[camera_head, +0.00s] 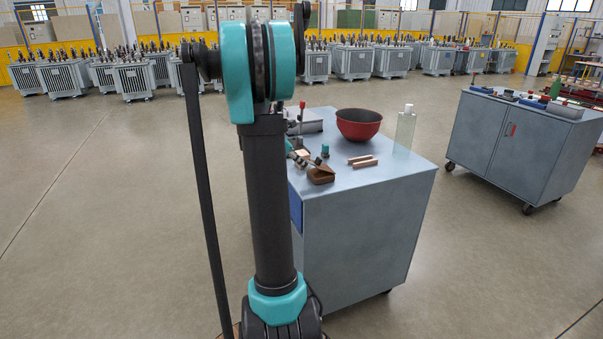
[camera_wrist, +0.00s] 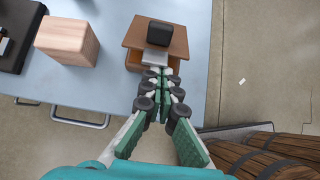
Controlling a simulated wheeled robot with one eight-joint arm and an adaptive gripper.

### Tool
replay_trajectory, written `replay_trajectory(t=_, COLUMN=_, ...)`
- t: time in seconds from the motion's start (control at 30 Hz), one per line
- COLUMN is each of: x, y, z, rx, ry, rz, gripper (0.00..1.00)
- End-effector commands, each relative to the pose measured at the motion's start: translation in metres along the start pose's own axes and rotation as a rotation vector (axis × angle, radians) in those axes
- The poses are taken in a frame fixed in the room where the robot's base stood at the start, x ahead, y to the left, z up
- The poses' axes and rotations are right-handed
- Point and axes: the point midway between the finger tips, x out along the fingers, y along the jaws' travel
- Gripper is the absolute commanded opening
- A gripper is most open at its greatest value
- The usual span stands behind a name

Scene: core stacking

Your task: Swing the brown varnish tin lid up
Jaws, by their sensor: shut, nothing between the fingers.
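The brown varnish tin (camera_wrist: 135,60) stands near the edge of the grey-blue cabinet top in the wrist view. Its brown lid (camera_wrist: 137,33) carries a black block-like part (camera_wrist: 159,33), with a pale grey patch in front of it. The lid looks down or nearly so; its exact angle is unclear. The tin also shows small in the head view (camera_head: 321,175). My gripper (camera_wrist: 161,82) is shut and empty, its fingertips at the tin's near side, overlapping it in the picture. I cannot tell whether they touch. In the head view my arm partly hides this area.
A wooden block (camera_wrist: 67,41) and a dark object (camera_wrist: 17,35) lie left of the tin. On the cabinet (camera_head: 360,235) are a red bowl (camera_head: 359,125), a clear bottle (camera_head: 405,130) and wooden sticks (camera_head: 362,160). Wooden barrels (camera_wrist: 280,155) show at lower right.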

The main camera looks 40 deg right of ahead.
Motion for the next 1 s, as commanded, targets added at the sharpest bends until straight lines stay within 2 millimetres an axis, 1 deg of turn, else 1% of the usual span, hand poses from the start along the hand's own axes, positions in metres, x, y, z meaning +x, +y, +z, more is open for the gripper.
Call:
replay_trajectory(t=0.03, x=-0.002, y=-0.001, z=0.008, rx=0.004, ry=0.043, rz=-0.002, gripper=0.0)
replay_trajectory(t=0.37, x=-0.009, y=-0.001, z=0.048, rx=0.006, ry=0.358, rz=-0.002, gripper=0.0)
replay_trajectory(t=0.57, x=-0.007, y=0.0, z=0.072, rx=0.006, ry=0.547, rz=-0.001, gripper=0.0)
replay_trajectory(t=0.77, x=-0.001, y=0.0, z=0.095, rx=0.005, ry=0.737, rz=-0.002, gripper=0.0)
replay_trajectory(t=1.0, x=0.009, y=0.0, z=0.118, rx=0.0, ry=0.733, rz=0.0, gripper=0.0)
